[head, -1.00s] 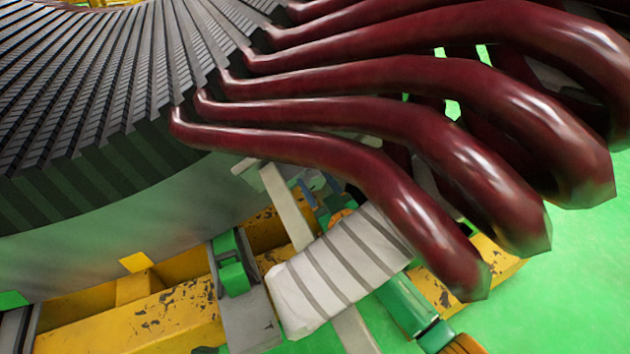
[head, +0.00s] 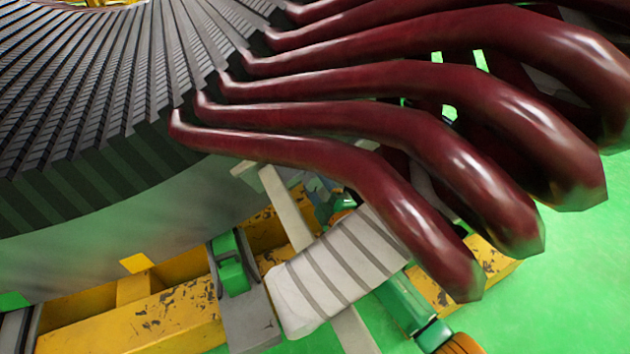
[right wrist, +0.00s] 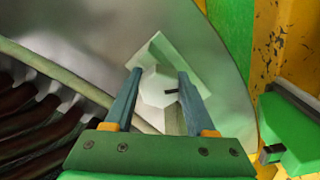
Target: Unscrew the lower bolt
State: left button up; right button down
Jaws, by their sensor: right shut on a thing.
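The bolt (right wrist: 158,86) shows in the right wrist view as a pale hexagonal head with a short black mark, in front of a pale plate (right wrist: 188,62) against the grey stator casing. My right gripper (right wrist: 162,84) has its two blue-grey fingers on either side of the head and is shut on it. In the head view the right gripper (head: 322,192) is small and partly hidden behind the lowest dark red coil and the pale ribbed arm sleeve. The bolt head cannot be made out there. My left gripper is not in view.
Dark red coil ends (head: 400,195) curve out from the stator core (head: 90,90) close above my right arm. A worn yellow frame (head: 130,325) with a green and grey bracket (head: 232,275) lies below. Green floor is open at the right.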

jog(key=n, duration=0.5)
jog(key=shift+r+n, duration=0.15)
jog(key=shift+n, duration=0.15)
jog(key=n, duration=0.2)
jog(key=shift+n, duration=1.2)
jog(key=n+p, duration=0.1)
jog(key=n, duration=0.4)
jog(key=shift+r, duration=0.1)
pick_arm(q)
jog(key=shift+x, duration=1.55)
pick_arm(e)
jog(key=shift+a+n, duration=0.1)
jog(key=shift+n, duration=2)
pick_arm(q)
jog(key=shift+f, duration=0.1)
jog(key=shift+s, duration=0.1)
pick_arm(e)
jog(key=shift+c, duration=1.2)
grip_release()
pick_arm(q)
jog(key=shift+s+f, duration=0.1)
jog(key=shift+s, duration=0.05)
